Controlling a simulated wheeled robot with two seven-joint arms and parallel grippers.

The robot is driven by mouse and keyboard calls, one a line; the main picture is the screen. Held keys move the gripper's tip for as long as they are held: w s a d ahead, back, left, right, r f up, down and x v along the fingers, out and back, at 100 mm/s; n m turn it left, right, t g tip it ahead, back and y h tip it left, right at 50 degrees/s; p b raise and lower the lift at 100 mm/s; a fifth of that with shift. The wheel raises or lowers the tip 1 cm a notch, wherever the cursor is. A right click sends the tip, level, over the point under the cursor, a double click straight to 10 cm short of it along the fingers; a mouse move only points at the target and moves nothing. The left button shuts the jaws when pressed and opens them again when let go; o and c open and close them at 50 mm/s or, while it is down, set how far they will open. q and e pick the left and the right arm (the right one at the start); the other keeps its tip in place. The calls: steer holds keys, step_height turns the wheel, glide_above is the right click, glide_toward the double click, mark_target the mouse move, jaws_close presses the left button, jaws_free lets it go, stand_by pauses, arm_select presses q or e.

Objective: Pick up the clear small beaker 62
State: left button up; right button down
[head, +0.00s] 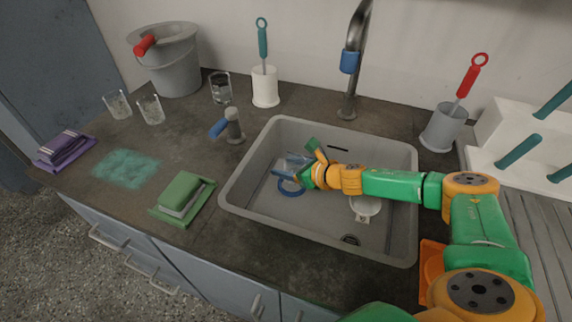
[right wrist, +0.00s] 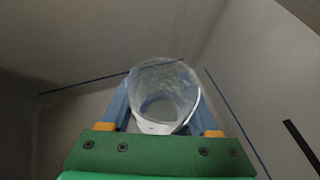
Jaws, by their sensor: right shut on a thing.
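A clear small beaker (right wrist: 164,92) sits between the two blue fingers of my right gripper (right wrist: 165,115) in the right wrist view. Its round rim faces the camera and the fingers press its sides. In the head view my right gripper (head: 290,168) is inside the grey sink, in its left part, shut on the beaker. The beaker is mostly hidden there by the fingers and wrist. I cannot tell whether it touches the sink floor. My left gripper is not in view.
Several clear glasses (head: 150,109) stand at the back left. A green sponge on a tray (head: 182,194) lies left of the sink.

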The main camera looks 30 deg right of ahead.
mark_target(286, 165)
steer(key=s+r, duration=0.1)
steer(key=s+a+r+p, duration=0.1)
steer(key=r, duration=0.1)
steer(key=shift+s+r, duration=0.3)
steer(key=s+a+r, duration=0.3)
steer(key=s, duration=0.5)
steer(key=shift+s+r, duration=0.15)
steer(key=shift+r, duration=0.05)
steer(key=shift+r, duration=0.1)
